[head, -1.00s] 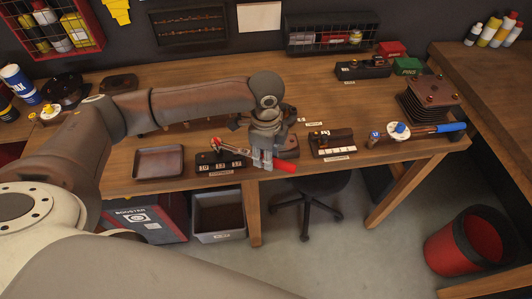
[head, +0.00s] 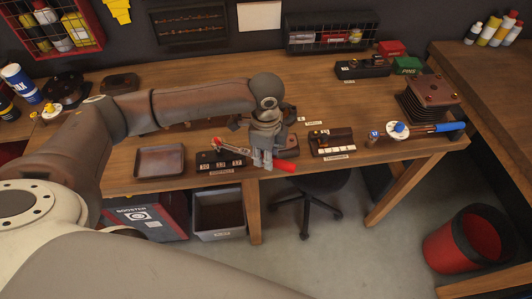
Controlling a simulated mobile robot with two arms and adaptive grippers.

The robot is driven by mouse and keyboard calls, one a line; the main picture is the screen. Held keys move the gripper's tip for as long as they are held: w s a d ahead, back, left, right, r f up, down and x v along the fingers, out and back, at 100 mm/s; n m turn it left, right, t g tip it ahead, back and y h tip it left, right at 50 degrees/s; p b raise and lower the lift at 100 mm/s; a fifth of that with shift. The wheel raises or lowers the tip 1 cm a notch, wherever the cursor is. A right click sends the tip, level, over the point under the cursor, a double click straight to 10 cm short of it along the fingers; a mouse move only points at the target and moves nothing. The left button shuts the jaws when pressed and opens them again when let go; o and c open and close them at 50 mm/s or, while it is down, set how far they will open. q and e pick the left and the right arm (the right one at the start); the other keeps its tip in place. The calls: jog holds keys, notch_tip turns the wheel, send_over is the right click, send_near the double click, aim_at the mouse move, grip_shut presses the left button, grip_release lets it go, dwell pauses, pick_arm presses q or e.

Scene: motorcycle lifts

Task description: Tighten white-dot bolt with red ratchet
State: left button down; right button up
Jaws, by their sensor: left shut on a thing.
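My left gripper (head: 262,163) hangs over the front edge of the bench and is shut on the red ratchet. The ratchet's red handle (head: 286,166) sticks out to the right of the fingers. Its silver shaft (head: 229,149) runs left, over a dark block with white labels (head: 221,162). The gripper hides the middle of the ratchet. I cannot pick out a bolt with a white dot at this size. A finned metal block (head: 430,100) with several small bolts stands at the right end of the bench. My right gripper is not in view.
An empty tray (head: 160,162) lies left of the labelled block. Another dark block with a white strip (head: 333,144) stands to the right. A white round part with a blue cap (head: 397,130) and a blue-handled tool (head: 448,127) lie near the front right edge.

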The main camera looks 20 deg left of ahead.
pick_arm(q)
jog(key=shift+f+p, duration=0.15)
jog(key=shift+p, duration=0.2)
dwell(0.6)
jog(key=shift+s, duration=0.15)
jog(key=s+m+p, duration=0.2)
jog(key=s+p, duration=0.1)
jog(key=shift+s+a+m, duration=0.2)
jog(key=shift+m, duration=0.2)
